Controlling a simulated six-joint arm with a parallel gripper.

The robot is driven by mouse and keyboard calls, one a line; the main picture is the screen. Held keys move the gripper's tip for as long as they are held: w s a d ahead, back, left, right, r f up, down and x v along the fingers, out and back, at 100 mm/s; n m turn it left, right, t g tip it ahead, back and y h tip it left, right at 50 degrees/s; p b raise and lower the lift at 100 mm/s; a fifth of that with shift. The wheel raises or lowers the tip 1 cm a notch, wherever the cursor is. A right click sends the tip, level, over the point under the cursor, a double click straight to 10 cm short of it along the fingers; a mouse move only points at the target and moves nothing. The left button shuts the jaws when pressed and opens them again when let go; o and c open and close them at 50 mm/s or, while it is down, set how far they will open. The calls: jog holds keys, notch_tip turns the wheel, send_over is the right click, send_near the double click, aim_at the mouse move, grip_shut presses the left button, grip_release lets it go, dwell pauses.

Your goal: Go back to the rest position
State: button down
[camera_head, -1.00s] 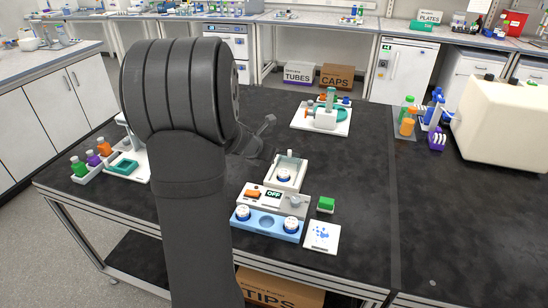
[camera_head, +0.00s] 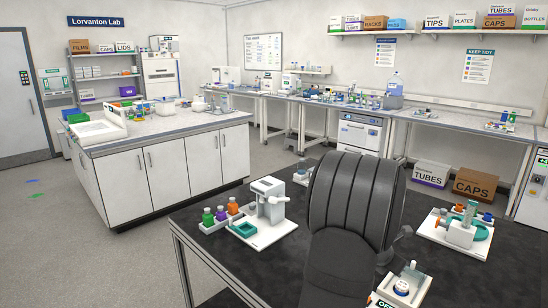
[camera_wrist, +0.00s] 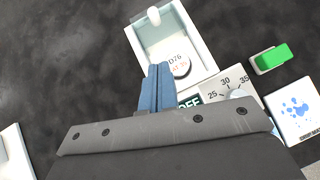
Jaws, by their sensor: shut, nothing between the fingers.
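My gripper (camera_wrist: 158,88) shows in the wrist view as two blue fingers pressed together, with nothing between them. It is over the dark bench, and in the picture its tips lie just left of a white device (camera_wrist: 208,52) with a lidded round vial (camera_wrist: 179,66) in its tray. I cannot tell the height of the tips above the bench. In the head view my arm hides part of the bench and the gripper's fingers cannot be made out.
A dial panel (camera_wrist: 232,84), a green block (camera_wrist: 272,58) and a white card with blue dots (camera_wrist: 293,108) lie right of the fingers. In the head view, a white instrument (camera_head: 268,190) and a rack of coloured bottles (camera_head: 220,215) stand left of my arm; another instrument (camera_head: 460,232) stands right.

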jog(key=x, duration=0.5)
jog(key=shift+w+d+f, duration=0.1)
jog(key=shift+d+f, duration=0.05)
jog(key=shift+d, duration=0.1)
jog(key=shift+w+d, duration=0.3)
jog(key=shift+d, duration=0.2)
jog(key=shift+w+d, duration=0.3)
jog(key=shift+d, duration=0.2)
jog(key=shift+w+d, duration=0.3)
jog(key=shift+d, duration=0.15)
